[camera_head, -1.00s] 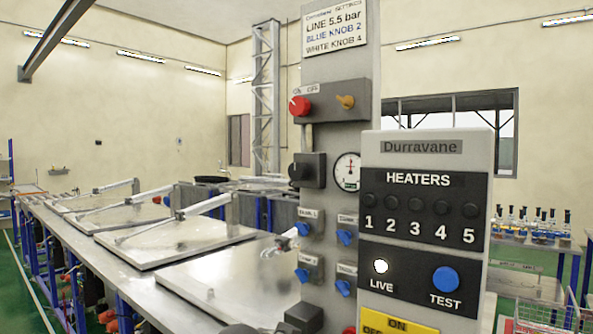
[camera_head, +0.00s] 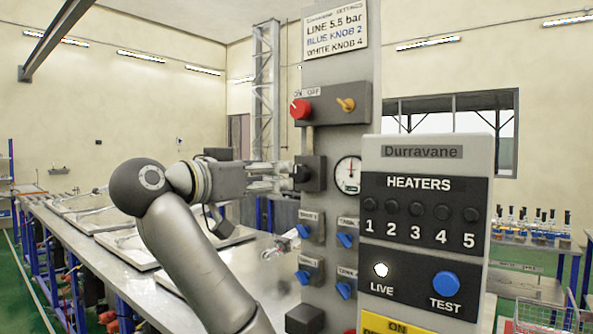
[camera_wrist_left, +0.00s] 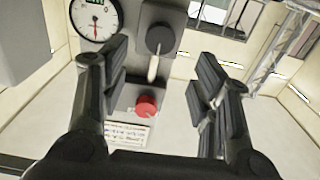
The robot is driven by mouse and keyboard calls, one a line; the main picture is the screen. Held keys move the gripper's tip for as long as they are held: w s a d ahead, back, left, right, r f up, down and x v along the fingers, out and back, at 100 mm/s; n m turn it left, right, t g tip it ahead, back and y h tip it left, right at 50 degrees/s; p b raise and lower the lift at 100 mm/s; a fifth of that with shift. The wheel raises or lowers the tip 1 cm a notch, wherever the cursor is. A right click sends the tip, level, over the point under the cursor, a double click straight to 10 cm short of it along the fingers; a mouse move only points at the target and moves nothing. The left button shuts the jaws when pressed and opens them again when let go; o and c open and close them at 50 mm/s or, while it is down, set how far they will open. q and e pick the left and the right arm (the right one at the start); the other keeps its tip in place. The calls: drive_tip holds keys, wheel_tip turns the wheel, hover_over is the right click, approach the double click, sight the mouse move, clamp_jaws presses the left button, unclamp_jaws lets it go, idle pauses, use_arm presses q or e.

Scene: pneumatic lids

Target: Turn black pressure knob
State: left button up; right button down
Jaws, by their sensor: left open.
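The black pressure knob (camera_head: 300,173) sits on a dark block on the grey panel, left of the round white gauge (camera_head: 347,174). My left gripper (camera_head: 285,177) reaches in from the left, its fingertips close to the knob. In the left wrist view the black knob (camera_wrist_left: 160,39) shows between and beyond the two spread fingers of my left gripper (camera_wrist_left: 165,80), with the gauge (camera_wrist_left: 95,20) at upper left. The gripper is open and holds nothing; whether a fingertip touches the knob, I cannot tell. My right gripper is not in view.
A red knob (camera_head: 300,108) and an orange switch (camera_head: 346,104) sit above the black knob. Several blue valve handles are below. The heater box (camera_head: 425,152) stands close at the right. Metal lids lie on the long table (camera_head: 165,291) behind my arm.

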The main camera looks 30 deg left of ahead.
sight(296, 173)
use_arm(q)
drive_tip(key=w+p, duration=0.1)
drive_tip(key=w, duration=0.4)
drive_tip(key=w+p, duration=0.1)
drive_tip(key=w, duration=0.1)
drive_tip(key=shift+w+d+p, duration=0.35)
drive_tip(key=shift+w+d, duration=0.05)
drive_tip(key=shift+w, duration=0.65)
drive_tip(key=shift+f, duration=0.1)
